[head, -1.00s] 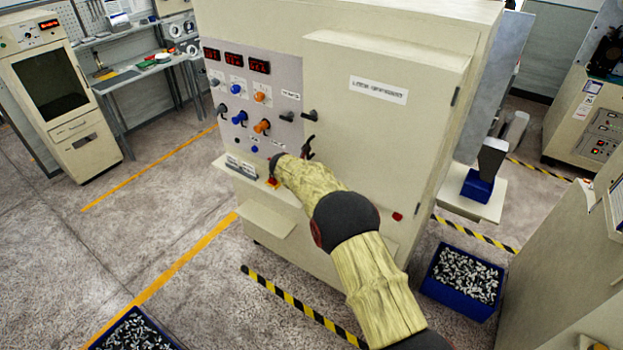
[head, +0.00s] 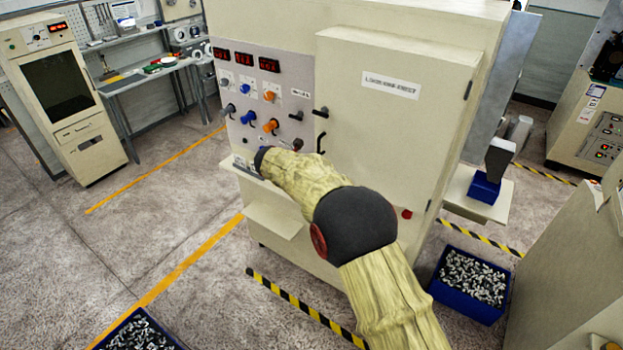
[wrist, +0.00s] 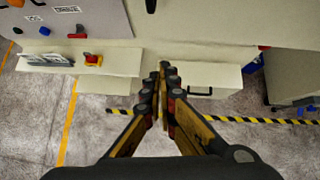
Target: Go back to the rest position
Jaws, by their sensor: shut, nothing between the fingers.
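My gripper (wrist: 167,88) is shut and empty in the wrist view. Its dark-tipped fingers are together in front of the beige machine cabinet. In the head view my sleeved arm reaches toward the cabinet (head: 385,140), and the gripper itself is hidden behind the arm. The control panel (head: 250,78) with red displays, blue and orange knobs is just beyond the arm's end.
A blue crate of metal parts (head: 437,290) stands on the floor right of the cabinet. Another crate (head: 98,347) is at the bottom left. A lower shelf (head: 272,221) juts from the cabinet front. Floor on the left is open, with yellow lines.

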